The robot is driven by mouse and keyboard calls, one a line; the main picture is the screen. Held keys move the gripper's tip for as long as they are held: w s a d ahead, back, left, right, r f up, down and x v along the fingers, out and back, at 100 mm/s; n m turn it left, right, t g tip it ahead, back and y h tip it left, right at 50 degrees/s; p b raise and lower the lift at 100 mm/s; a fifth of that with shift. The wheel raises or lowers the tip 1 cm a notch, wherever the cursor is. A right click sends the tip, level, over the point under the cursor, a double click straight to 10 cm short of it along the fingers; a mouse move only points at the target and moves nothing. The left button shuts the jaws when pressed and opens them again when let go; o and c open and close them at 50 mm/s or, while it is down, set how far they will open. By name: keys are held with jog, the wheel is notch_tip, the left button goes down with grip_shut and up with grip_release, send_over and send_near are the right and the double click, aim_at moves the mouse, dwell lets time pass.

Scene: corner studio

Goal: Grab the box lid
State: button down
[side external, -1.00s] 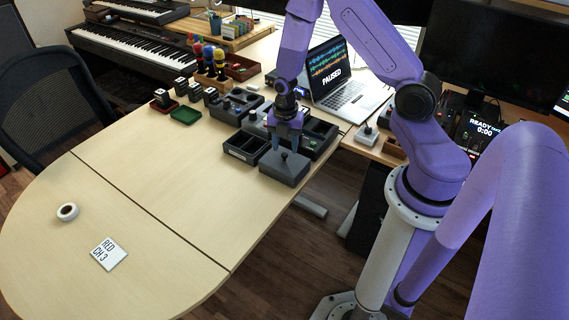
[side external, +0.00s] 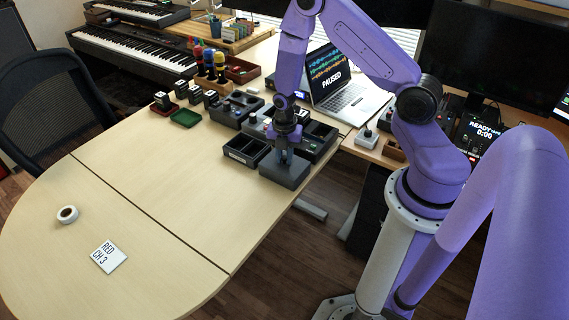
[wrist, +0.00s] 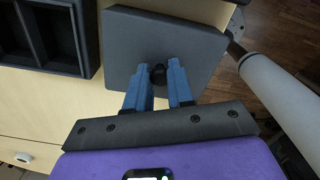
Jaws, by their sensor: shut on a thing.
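The box lid (side external: 283,171) is a flat dark grey square with a small black knob. It lies near the table's right edge, beside the open black compartment boxes. In the wrist view the lid (wrist: 129,38) fills the upper middle, with its knob (wrist: 158,74) between my fingertips. My gripper (side external: 285,155) is over the lid's middle. In the wrist view the blue fingers of my gripper (wrist: 159,75) are shut on the knob from both sides.
Black compartment boxes (wrist: 12,68) stand close to the lid's left in the wrist view. A laptop (side external: 349,98) stands behind. A green tray (side external: 186,118), a white tape roll (side external: 67,214) and a label card (side external: 109,256) are farther left. The table's middle is clear.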

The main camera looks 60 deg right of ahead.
aim_at(284, 157)
jog(key=shift+r, duration=0.1)
jog(key=shift+r, duration=0.5)
notch_tip(284, 157, up, 2)
jog(key=shift+r, duration=0.1)
jog(key=s+a+r, duration=0.3)
jog(key=s+r, duration=0.6)
jog(key=s, duration=0.4)
jog(key=shift+s+r, duration=0.3)
jog(key=shift+s, duration=0.05)
